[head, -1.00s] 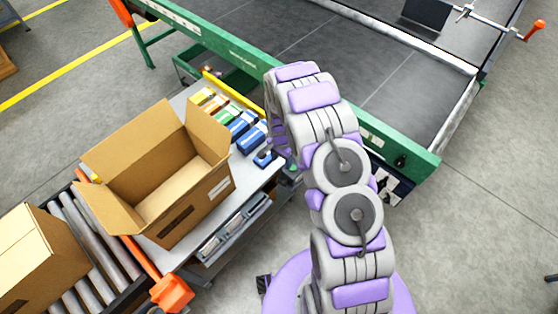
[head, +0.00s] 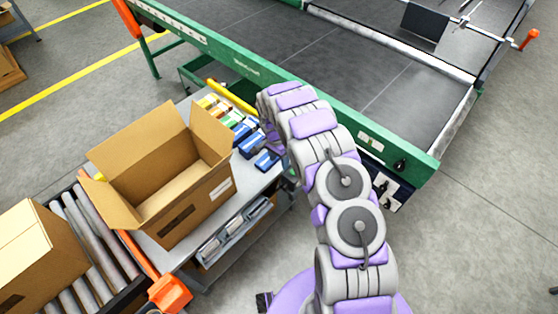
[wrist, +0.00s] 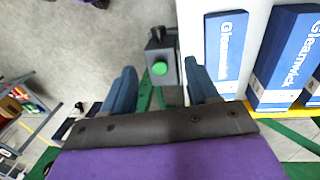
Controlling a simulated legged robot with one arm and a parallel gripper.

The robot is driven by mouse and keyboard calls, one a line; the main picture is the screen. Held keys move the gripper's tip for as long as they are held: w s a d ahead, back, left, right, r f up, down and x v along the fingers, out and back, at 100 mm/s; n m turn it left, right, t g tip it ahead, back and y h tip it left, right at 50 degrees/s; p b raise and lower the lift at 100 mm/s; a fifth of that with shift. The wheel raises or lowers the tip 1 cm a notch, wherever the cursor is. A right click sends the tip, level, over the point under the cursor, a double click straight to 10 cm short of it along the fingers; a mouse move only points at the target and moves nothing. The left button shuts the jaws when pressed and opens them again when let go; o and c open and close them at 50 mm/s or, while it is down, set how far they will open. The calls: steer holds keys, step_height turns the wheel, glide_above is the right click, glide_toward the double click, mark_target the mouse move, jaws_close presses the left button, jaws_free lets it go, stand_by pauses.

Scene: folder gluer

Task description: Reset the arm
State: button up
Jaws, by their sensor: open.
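My arm (head: 345,180) rises from the bottom of the head view and bends over to the left at its top, beside the grey bench. My gripper (wrist: 160,66) shows in the wrist view with its two dark blue fingers apart and nothing between them. In the head view it is mostly hidden behind the arm. A small dark box with a green button (wrist: 160,68) is seen beyond the gap between the fingers. Blue Gleamwick boxes (wrist: 226,45) lie on the white surface right of the fingers.
An open carton (head: 205,195) stands on the grey bench (head: 262,186) left of my arm, near several small coloured boxes (head: 245,143). A closed carton (head: 35,255) sits on rollers at lower left. The green-framed conveyor (head: 400,100) lies beyond. Floor at right is clear.

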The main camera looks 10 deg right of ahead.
steer(key=shift+d, duration=0.1)
stand_by(0.3)
steer(key=s+d+r+n, duration=0.2)
steer(key=s+r, duration=0.5)
steer(key=r, duration=0.6)
steer(key=s+d+r+n, duration=0.25)
steer(key=s+r, duration=0.35)
steer(key=r, duration=0.7)
steer(key=s+a+r+n, duration=0.1)
steer(key=s+r+n, duration=0.1)
steer(key=s, duration=0.8)
steer(key=s+a+r+n, duration=0.1)
steer(key=s+r, duration=0.3)
steer(key=s, duration=0.7)
steer(key=s+a+r+n+y, duration=0.1)
steer(key=s+r+n, duration=0.2)
steer(key=s, duration=0.8)
steer(key=shift+a+r+g, duration=0.15)
steer(key=shift+r+g, duration=0.15)
steer(key=shift+r, duration=0.3)
